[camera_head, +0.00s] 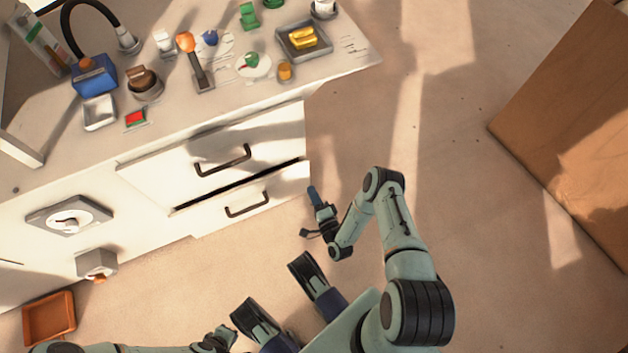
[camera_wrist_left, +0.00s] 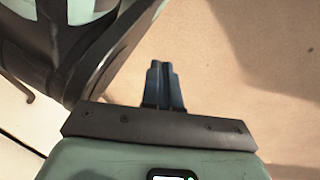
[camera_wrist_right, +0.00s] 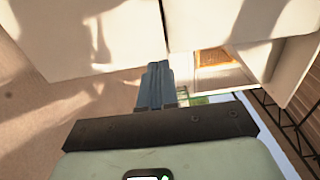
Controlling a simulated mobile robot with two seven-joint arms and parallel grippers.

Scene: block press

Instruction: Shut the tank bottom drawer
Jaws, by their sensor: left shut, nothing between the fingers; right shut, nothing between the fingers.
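The white counter's lower drawer (camera_head: 225,212) has a dark bar handle (camera_head: 247,205). A dark gap (camera_head: 240,185) runs along its top edge, so it appears slightly open. The upper drawer (camera_head: 150,180) above it has a similar handle (camera_head: 222,160). My right gripper (camera_head: 312,190) is shut and empty, beside the lower drawer's right end; I cannot tell whether it touches. In the right wrist view its fingers (camera_wrist_right: 158,70) point toward white panels. My left gripper's fingers (camera_wrist_left: 165,72) are shut and empty over plain floor in the left wrist view.
The countertop (camera_head: 330,70) holds several small items, including a blue box (camera_head: 93,76) and a grey tray (camera_head: 290,50) with a yellow block. A dial plate (camera_head: 50,216) is on the left front. An orange bin (camera_head: 48,318) is at lower left. A brown box (camera_head: 570,130) stands right; floor between is clear.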

